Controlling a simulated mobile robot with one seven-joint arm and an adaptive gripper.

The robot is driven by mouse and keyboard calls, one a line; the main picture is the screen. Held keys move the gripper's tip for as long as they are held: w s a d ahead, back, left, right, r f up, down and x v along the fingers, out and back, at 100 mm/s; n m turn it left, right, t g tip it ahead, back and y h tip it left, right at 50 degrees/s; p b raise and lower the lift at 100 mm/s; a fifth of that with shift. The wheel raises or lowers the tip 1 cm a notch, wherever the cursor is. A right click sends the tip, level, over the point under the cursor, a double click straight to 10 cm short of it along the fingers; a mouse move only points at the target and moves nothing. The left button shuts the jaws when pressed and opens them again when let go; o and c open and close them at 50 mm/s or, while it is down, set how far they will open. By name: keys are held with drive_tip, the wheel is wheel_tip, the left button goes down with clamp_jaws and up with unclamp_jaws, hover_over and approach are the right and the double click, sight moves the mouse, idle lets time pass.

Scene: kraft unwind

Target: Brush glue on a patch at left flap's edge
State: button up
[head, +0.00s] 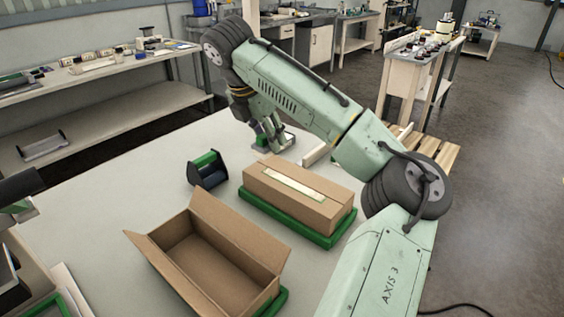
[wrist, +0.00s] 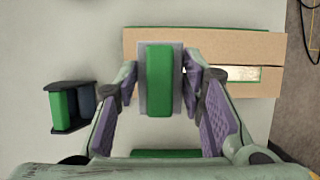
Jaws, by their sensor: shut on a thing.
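My gripper (head: 268,143) is over the far part of the table, beyond both boxes. In the wrist view its purple-padded fingers (wrist: 161,85) are shut on a green-topped grey tool (wrist: 159,80). It may be the glue brush, but no bristles can be made out. An open cardboard box (head: 205,252) stands at the front with its flaps spread. Its left flap (head: 160,262) leans outward, well apart from the gripper. A closed cardboard box (head: 298,194) with a cream strip (head: 292,186) on top sits behind it. It also shows in the wrist view (wrist: 215,40).
Green trays (head: 335,238) lie under the boxes. A small black holder with green and blue rolls (head: 207,169) stands left of the closed box, also in the wrist view (wrist: 71,106). Benches stand behind.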

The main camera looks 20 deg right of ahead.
sight(272, 155)
drive_tip(key=shift+f, duration=0.1)
drive_tip(key=shift+f+b, duration=0.8)
drive_tip(key=shift+f, duration=1.6)
drive_tip(key=shift+f, duration=0.5)
drive_tip(key=shift+s+d, duration=0.15)
